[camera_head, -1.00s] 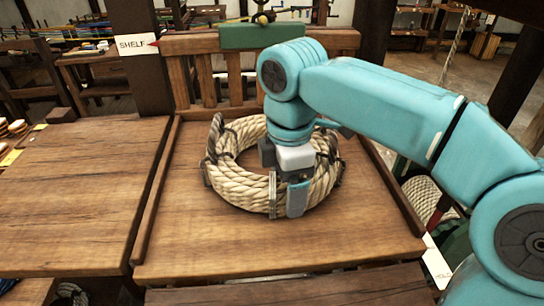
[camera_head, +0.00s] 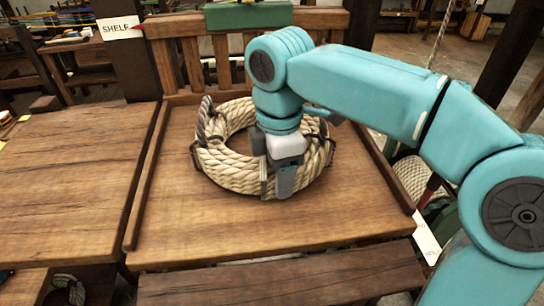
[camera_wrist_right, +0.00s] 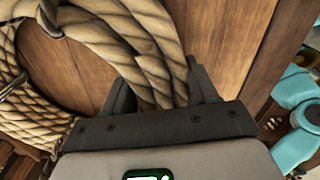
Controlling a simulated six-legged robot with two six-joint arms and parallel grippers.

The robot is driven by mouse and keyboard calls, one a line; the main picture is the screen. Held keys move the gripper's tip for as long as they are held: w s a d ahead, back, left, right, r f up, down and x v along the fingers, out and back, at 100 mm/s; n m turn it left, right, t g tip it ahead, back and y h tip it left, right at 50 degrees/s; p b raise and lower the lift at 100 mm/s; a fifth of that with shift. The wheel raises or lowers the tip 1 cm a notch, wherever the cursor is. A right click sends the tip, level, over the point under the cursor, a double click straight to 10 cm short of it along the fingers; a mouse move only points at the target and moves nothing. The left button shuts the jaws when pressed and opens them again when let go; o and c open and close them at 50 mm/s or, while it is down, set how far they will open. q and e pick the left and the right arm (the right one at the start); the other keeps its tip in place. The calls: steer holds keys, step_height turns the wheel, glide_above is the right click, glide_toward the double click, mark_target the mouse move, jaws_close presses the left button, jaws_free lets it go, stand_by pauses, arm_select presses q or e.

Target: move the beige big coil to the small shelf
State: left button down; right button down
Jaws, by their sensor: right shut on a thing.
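The beige big coil (camera_head: 232,172) of thick rope, tied with dark bands, lies flat on a wooden shelf (camera_head: 210,232) with low side rails and a slatted back. My right gripper (camera_head: 281,178) reaches down from above and is shut on the coil's front right part. In the right wrist view the coil's rope (camera_wrist_right: 150,60) passes between the two fingers of my right gripper (camera_wrist_right: 165,95). A white sign reading SHELF (camera_head: 121,28) is on the dark post at the upper left. My left gripper is not in view.
A wooden table (camera_head: 70,185) adjoins on the left. Another plank (camera_head: 280,282) lies in front. A second rope coil (camera_head: 412,177) sits lower right, partly hidden by my arm. A green block (camera_head: 248,15) tops the slatted back.

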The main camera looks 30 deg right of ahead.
step_height(320, 180, up, 12)
steer(key=p, duration=0.3)
steer(key=shift+w+r, duration=0.1)
step_height(320, 180, up, 8)
steer(key=p, duration=0.5)
